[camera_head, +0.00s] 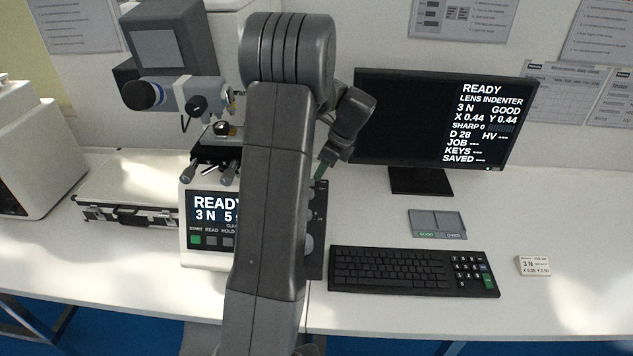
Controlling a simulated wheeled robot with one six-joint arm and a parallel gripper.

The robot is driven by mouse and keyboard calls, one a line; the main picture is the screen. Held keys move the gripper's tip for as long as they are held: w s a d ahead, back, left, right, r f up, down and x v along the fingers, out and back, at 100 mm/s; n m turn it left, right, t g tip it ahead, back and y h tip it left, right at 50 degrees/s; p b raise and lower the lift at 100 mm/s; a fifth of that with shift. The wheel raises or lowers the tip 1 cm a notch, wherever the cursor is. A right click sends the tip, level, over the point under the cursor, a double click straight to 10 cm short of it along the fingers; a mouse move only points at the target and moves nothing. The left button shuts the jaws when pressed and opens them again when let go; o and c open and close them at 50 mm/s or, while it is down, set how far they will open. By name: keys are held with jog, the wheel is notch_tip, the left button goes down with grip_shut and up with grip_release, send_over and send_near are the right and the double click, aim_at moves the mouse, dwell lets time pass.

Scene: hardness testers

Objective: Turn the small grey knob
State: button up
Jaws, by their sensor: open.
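The hardness tester (155,45) stands left of my arm, with a ready screen and buttons on its front. Two small grey knobs show below its stage, a left one (190,170) and a right one (225,175). A dark panel (318,222) right of my arm bears round light grey knobs (307,243), partly hidden by the arm. I cannot tell which of these is the small grey knob meant. My gripper (319,173) points down above the dark panel's back end, small and partly hidden by the arm. It is open, and nothing shows in it.
A monitor (405,110) stands at the back right, with a keyboard (400,270) in front. A two-part tray (437,222) and a small labelled block (534,266) lie on the white table. A case (130,218) lies at left. The table's right side is mostly free.

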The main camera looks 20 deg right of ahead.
jog(key=v, duration=0.4)
jog(key=shift+f, duration=0.1)
jog(key=p+x, duration=0.1)
jog(key=x, duration=1.2)
jog(key=shift+w+a+f, duration=0.1)
jog(key=shift+f, duration=0.25)
